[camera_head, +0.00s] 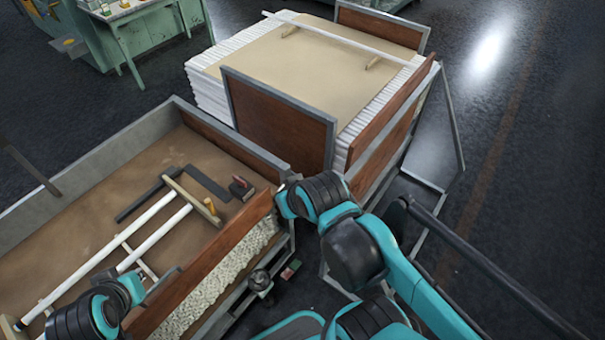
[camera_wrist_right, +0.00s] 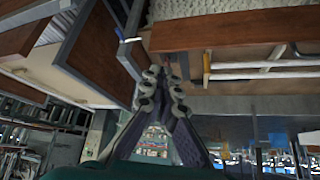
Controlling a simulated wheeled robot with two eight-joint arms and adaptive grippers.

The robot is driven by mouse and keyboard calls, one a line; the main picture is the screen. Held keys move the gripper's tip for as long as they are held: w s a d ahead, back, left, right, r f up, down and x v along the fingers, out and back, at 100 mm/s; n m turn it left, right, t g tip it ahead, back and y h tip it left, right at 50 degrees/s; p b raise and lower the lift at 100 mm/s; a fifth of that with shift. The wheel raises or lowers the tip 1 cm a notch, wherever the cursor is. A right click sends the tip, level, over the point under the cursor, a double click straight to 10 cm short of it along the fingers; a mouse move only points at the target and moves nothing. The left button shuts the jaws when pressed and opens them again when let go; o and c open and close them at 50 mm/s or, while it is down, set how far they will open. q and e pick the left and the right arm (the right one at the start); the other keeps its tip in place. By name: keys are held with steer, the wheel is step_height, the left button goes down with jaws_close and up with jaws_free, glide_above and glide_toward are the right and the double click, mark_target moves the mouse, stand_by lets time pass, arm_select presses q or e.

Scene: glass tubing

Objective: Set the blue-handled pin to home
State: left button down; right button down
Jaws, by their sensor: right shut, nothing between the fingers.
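A small blue-ended piece (camera_wrist_right: 130,40), which looks like the blue-handled pin, shows in the right wrist view at the corner between two brown panels, up and left of my right fingertips. I cannot tell how far it is seated. It cannot be made out in the head view. My right gripper (camera_wrist_right: 166,69) is shut and empty, apart from the blue piece, with its tips near the brown panel's edge. In the head view my right wrist hides its fingers by the corner of the framed bin. My left arm shows at the lower left; its fingers are not visible.
The metal-framed bin (camera_head: 173,105) at left holds white tubes on a wooden rack (camera_head: 162,218), a black square and small tools. A panelled cart (camera_head: 277,118) stacked with white tubing stands behind. A narrow gap separates them. Open floor (camera_head: 500,150) lies right.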

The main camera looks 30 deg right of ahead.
steer(key=w+d+r+m+g+p, duration=0.15)
steer(key=w+d+m+g, duration=0.5)
steer(key=w, duration=0.75)
steer(key=w+d+f+m+y, duration=0.1)
steer(key=w+d+f+m, duration=0.2)
steer(key=d+f, duration=0.2)
steer(key=w+d+f+m+g+y+p, duration=0.1)
steer(key=w+d+f+m, duration=0.2)
steer(key=d+f, duration=0.3)
steer(key=d, duration=0.2)
steer(key=shift+w+d+f, duration=0.15)
steer(key=shift+d+f, duration=0.05)
steer(key=shift+d, duration=0.15)
steer(key=shift+f+m, duration=0.1)
steer(key=shift+m, duration=0.15)
